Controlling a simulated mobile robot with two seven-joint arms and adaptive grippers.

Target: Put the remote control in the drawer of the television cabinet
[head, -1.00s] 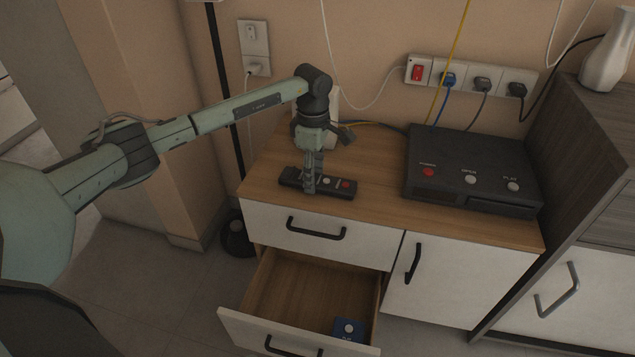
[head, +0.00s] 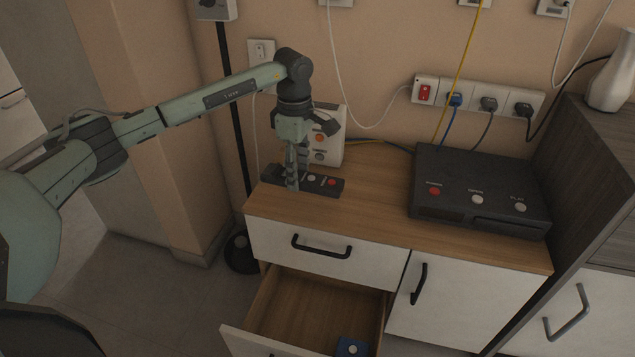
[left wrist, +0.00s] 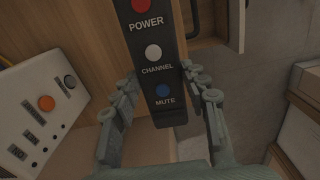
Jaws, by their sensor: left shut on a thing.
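The remote control (head: 321,182) is a dark bar with coloured buttons at the left end of the wooden cabinet top. My left gripper (head: 292,183) points down and is shut on it near one end. In the left wrist view the remote (left wrist: 152,55) lies between the fingers (left wrist: 160,108), with POWER, CHANNEL and MUTE labels showing. It appears slightly raised, but the exact gap is unclear. The television cabinet (head: 375,215) has its lower left drawer (head: 285,305) pulled open, below and in front of the gripper. The right gripper is out of view.
A blue item (head: 350,346) lies in the open drawer. A white box with an orange button (head: 328,140) stands behind the gripper; it also shows in the left wrist view (left wrist: 42,118). A black device (head: 480,190) sits on the right. The middle top is clear.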

